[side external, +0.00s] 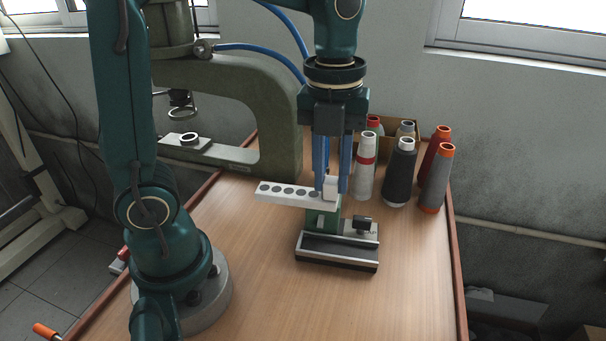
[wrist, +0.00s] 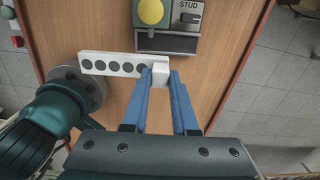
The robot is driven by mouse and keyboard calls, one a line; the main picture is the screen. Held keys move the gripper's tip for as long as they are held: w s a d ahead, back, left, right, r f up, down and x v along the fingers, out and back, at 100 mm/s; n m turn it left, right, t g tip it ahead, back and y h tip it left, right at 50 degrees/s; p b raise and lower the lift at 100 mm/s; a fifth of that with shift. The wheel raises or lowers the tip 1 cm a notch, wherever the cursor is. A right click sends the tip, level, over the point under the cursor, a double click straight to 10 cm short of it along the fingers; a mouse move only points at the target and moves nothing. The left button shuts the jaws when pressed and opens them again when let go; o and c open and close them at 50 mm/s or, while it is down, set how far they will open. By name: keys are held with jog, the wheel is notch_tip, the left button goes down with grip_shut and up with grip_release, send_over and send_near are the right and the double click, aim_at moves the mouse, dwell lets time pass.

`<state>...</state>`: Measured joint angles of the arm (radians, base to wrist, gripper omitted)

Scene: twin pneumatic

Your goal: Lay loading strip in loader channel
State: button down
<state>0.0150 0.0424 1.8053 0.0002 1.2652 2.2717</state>
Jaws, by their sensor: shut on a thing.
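The loading strip (side external: 283,192) is a white bar with a row of several dark round spots and a raised white block at one end. My gripper (side external: 331,190) points down with its blue fingers shut on that block. In the wrist view the strip (wrist: 110,64) extends left from my gripper (wrist: 161,76). The loader (side external: 337,251) is a green and silver unit with a dark front groove. In the side view the strip's block end overlaps its green body; height between them is hard to tell. In the wrist view the loader (wrist: 168,43) lies beyond the strip, apart in the picture.
Several thread cones (side external: 402,172) stand behind the loader by a cardboard box (side external: 405,129). A large green C-shaped press frame (side external: 280,130) stands at the back left. The wooden table (side external: 265,290) is clear in front. In the wrist view the loader shows a yellow round top (wrist: 151,11) and a STUD label.

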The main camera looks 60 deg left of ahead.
jog(key=w+d, duration=0.3)
jog(key=w, duration=0.3)
send_over(369, 255)
jog(key=shift+s+f, duration=0.1)
jog(key=shift+f, duration=5.45)
jog(key=shift+f, duration=0.15)
jog(key=c, duration=0.7)
grip_release()
